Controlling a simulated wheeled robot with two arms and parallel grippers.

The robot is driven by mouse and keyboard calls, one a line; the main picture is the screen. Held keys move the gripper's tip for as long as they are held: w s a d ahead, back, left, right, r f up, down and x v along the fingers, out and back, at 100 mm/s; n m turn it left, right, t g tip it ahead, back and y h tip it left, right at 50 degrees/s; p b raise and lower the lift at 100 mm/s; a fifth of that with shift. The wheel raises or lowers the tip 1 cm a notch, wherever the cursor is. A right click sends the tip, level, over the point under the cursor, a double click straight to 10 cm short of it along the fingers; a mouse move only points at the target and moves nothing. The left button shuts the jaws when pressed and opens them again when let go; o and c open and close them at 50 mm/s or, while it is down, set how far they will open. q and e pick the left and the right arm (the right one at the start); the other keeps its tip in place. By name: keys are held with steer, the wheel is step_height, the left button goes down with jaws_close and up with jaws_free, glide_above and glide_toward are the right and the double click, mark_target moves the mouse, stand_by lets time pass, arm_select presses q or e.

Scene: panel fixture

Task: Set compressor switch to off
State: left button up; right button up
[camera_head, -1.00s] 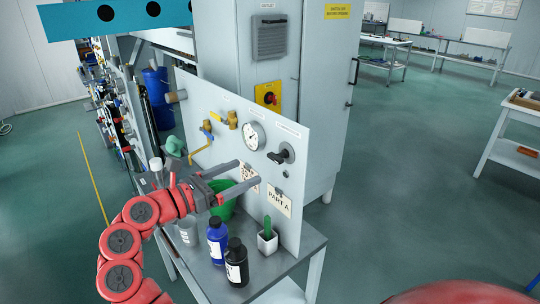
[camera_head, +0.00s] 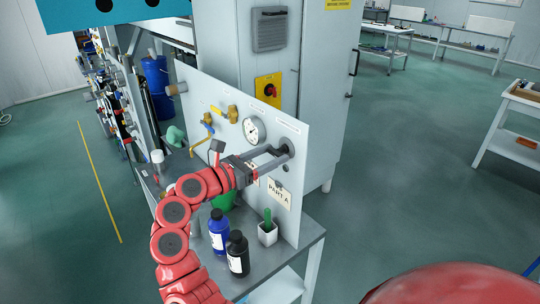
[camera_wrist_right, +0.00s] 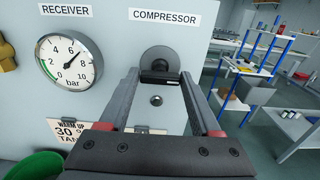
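The compressor switch (camera_head: 284,145) is a dark knob with a black handle on the upright grey panel. It also shows in the right wrist view (camera_wrist_right: 160,76), under the COMPRESSOR label (camera_wrist_right: 165,16), with its handle lying roughly level across the knob. My right gripper (camera_head: 279,152) is at the switch. In the right wrist view its two fingers (camera_wrist_right: 160,84) are apart, one on each side of the handle. I cannot tell whether either finger touches it. The fingers partly hide the switch in the head view. My left gripper is not in view.
The receiver gauge (camera_head: 254,130) sits left of the switch. A small round hole (camera_wrist_right: 156,100) is below the switch. Blue (camera_head: 218,228) and black (camera_head: 237,252) bottles and a potted cactus (camera_head: 268,232) stand on the table below. A cabinet (camera_head: 325,90) rises behind the panel.

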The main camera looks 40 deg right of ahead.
steer(key=c, duration=0.9)
